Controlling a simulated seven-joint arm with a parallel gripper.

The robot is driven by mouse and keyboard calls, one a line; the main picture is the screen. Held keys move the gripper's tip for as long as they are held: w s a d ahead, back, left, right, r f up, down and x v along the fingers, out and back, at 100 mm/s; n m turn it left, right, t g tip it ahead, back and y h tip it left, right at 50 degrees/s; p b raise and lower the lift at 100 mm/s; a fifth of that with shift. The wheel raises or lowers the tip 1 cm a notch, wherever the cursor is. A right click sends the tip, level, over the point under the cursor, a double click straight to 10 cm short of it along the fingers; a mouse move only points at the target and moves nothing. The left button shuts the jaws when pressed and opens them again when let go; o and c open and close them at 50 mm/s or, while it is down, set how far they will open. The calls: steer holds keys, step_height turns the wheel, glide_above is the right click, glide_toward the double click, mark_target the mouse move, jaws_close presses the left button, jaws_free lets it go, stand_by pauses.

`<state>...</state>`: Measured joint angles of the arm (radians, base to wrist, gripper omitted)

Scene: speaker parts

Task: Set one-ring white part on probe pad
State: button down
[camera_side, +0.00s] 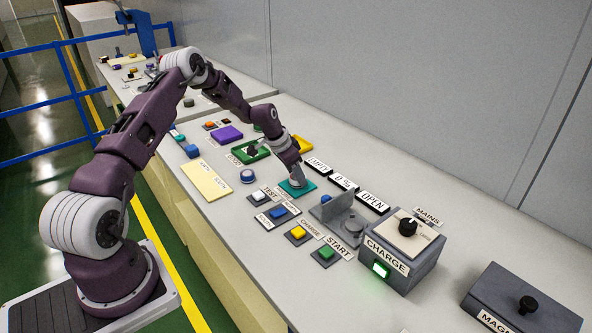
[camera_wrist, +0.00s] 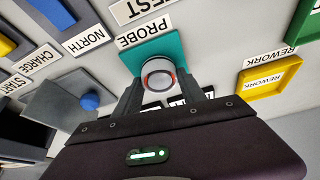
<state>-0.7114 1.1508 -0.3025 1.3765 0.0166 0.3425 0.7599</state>
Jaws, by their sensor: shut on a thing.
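In the wrist view a round white part (camera_wrist: 157,73) with a single reddish ring on its top sits between the two fingers of my gripper (camera_wrist: 165,90). My gripper is shut on it. The part appears over the teal pad labelled PROBE (camera_wrist: 140,50). I cannot tell whether it touches the pad. In the side view my gripper (camera_side: 296,182) points down at the teal pad (camera_side: 308,186), and the white part is barely visible there.
A grey fixture (camera_side: 335,212) with a blue knob stands close beside the pad. Yellow REWORK (camera_wrist: 270,82) and green (camera_side: 240,154) trays lie on the other side. Labelled buttons (camera_side: 298,233) sit in front, and a CHARGE box (camera_side: 405,255) stands to the right.

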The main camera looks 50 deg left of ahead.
steer(key=shift+f, duration=0.2)
stand_by(0.5)
steer(key=c, duration=0.6)
jaws_free()
